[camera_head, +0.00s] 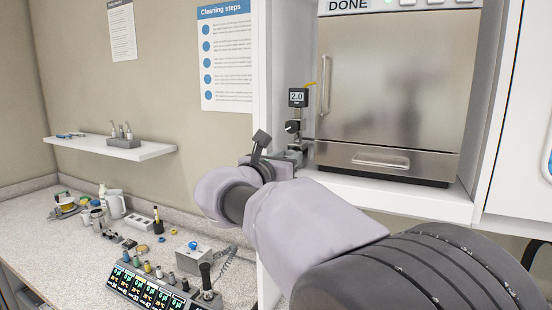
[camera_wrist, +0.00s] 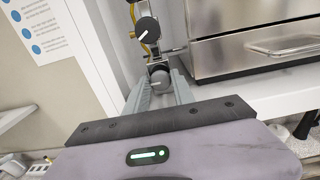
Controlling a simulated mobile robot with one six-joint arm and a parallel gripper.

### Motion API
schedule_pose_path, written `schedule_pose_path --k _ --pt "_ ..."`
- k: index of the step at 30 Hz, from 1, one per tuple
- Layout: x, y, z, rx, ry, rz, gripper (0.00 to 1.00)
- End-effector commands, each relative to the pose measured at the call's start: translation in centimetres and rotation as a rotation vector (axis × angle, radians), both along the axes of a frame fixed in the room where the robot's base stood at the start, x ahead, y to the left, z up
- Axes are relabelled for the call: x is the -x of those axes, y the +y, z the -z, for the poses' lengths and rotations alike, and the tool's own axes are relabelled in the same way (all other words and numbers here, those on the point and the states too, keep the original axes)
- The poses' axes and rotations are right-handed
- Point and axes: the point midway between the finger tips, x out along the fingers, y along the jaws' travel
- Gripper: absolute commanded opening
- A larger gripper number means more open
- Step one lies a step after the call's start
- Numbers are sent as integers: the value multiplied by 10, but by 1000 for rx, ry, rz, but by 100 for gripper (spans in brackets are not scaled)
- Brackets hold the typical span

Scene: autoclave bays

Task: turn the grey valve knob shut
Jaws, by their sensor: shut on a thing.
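The grey valve knob (camera_wrist: 160,79), round with a pale pointer line, sits low on the valve assembly beside the autoclave. My gripper (camera_wrist: 159,73) has its two fingers on either side of the knob and is shut on it. In the head view my gripper (camera_head: 296,155) reaches the foot of the valve assembly and hides the grey knob. A darker knob (camera_wrist: 148,28) with a white pointer is just above it, clear of the fingers; it also shows in the head view (camera_head: 292,127). Above that, a small display (camera_head: 298,97) reads 2.0.
The steel autoclave (camera_head: 395,85), marked DONE, stands close right of the valve on a white shelf (camera_head: 420,197). A white panel edge (camera_head: 270,60) is close on the left. A counter at lower left holds a control box (camera_head: 150,285) and several small items.

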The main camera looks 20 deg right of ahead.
Motion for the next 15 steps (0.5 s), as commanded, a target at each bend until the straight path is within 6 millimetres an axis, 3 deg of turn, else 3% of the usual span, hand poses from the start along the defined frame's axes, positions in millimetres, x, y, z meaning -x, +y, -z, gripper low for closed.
schedule_pose_path --k 15 --pt "0 0 3 -119 -121 0 0"
